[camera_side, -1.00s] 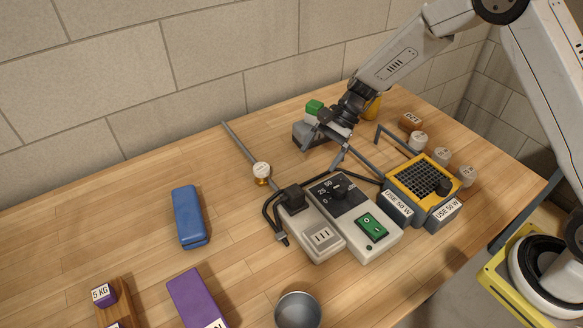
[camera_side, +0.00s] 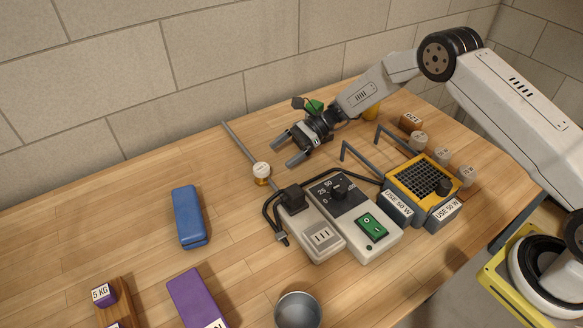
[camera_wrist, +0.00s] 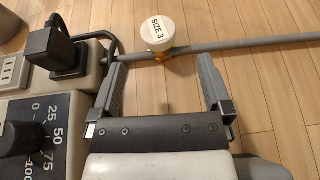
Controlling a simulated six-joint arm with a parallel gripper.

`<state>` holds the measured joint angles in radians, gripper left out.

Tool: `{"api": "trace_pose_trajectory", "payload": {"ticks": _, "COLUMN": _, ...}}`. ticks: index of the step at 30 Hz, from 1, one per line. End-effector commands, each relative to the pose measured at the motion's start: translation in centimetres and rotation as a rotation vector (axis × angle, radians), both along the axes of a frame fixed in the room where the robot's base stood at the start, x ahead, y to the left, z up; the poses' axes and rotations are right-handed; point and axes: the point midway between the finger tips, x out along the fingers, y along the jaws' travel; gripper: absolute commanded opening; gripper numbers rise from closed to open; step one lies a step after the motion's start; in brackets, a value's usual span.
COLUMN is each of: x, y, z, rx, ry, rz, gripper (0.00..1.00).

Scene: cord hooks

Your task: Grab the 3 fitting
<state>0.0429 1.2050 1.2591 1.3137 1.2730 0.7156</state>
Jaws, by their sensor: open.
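The size 3 fitting (camera_side: 262,171) has a white round top and a gold-coloured lower part, and sits at the grey rod (camera_side: 238,143) on the table. In the wrist view the fitting (camera_wrist: 158,34) shows its "SIZE 3" label at top centre, with the rod (camera_wrist: 240,45) running to the right behind or under it. My gripper (camera_side: 283,152) is open and empty, to the upper right of the fitting in the side view. In the wrist view its two fingers (camera_wrist: 164,80) point toward the fitting, which lies beyond the tips and between their lines.
The grey power unit (camera_side: 345,218) with dial, green switch and black plug (camera_side: 292,199) stands close to the fitting. A yellow-topped heater box (camera_side: 422,185) and upright grey hooks (camera_side: 362,157) are to the right. A blue case (camera_side: 189,216) lies left, with free table between.

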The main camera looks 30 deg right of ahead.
Motion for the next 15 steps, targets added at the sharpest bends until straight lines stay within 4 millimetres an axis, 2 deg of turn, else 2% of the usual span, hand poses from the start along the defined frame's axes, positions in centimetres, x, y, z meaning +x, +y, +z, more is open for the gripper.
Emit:
{"api": "trace_pose_trajectory", "payload": {"ticks": 7, "x": 0.0, "y": 1.9, "z": -0.8, "rx": -0.001, "ry": 0.001, "rz": 0.002, "gripper": 1.0}}
{"api": "trace_pose_trajectory", "payload": {"ticks": 15, "x": 0.0, "y": 2.3, "z": -0.9, "rx": -0.002, "ry": 0.0, "rz": 0.001, "gripper": 1.0}}
